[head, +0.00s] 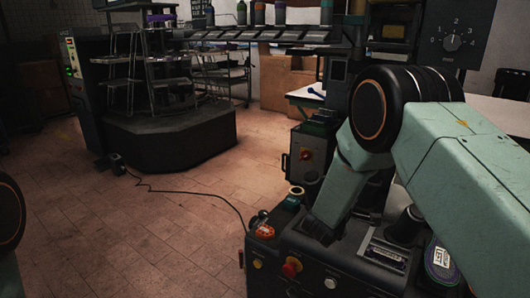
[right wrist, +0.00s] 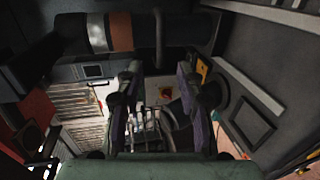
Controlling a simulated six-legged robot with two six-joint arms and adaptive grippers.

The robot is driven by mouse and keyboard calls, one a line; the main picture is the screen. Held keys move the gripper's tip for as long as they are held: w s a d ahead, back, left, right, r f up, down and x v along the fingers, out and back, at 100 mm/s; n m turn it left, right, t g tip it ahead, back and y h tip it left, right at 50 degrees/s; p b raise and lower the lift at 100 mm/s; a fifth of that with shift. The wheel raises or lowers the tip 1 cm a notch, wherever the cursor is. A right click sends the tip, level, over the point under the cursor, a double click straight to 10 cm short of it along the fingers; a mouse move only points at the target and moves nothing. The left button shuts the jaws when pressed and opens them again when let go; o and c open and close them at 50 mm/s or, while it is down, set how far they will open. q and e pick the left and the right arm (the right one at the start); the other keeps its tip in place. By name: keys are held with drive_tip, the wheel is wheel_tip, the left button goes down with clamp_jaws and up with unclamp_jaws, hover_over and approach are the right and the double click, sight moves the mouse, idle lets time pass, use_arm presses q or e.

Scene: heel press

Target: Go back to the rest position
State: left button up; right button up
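My right arm comes in from the right in the head view and bends down over the dark machine (head: 345,262); its gripper is hidden there behind the arm and the machine. In the right wrist view my right gripper (right wrist: 160,85) shows two fingers standing apart, with nothing seen between them but the background. It is open, close to dark machine parts, including a dark cylinder with a brown band (right wrist: 119,32). My left gripper is not in view; only a round joint of my left arm shows at the left edge of the head view.
The machine's front panel carries a red knob (head: 291,266). A dial box (head: 457,38) stands at the upper right. A dark platform (head: 165,140) with racks stands at the back left, and a cable (head: 190,192) lies on the floor. The tiled floor (head: 130,225) at left is mostly clear.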

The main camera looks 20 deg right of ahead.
drive_tip(key=s+a+f+m+g+y, duration=0.1)
drive_tip(key=s+a+f+m+y, duration=0.4)
drive_tip(key=f, duration=0.3)
drive_tip(key=s+a+f+m+g+y, duration=0.1)
drive_tip(key=s+a+f+m+y, duration=0.15)
drive_tip(key=s+a+f, duration=0.4)
drive_tip(key=s+a+f+g+y, duration=0.1)
drive_tip(key=s+a+f+g, duration=0.1)
drive_tip(key=s, duration=0.9)
drive_tip(key=s+a+f+g+y, duration=0.2)
drive_tip(key=s+f+g, duration=0.1)
drive_tip(key=s, duration=0.7)
drive_tip(key=s+a+f+m+g+y, duration=0.1)
drive_tip(key=s+a+f+g, duration=0.1)
drive_tip(key=s, duration=0.9)
drive_tip(key=shift+s+f+g, duration=0.3)
drive_tip(key=shift+f+g, duration=0.3)
drive_tip(key=shift+f, duration=0.15)
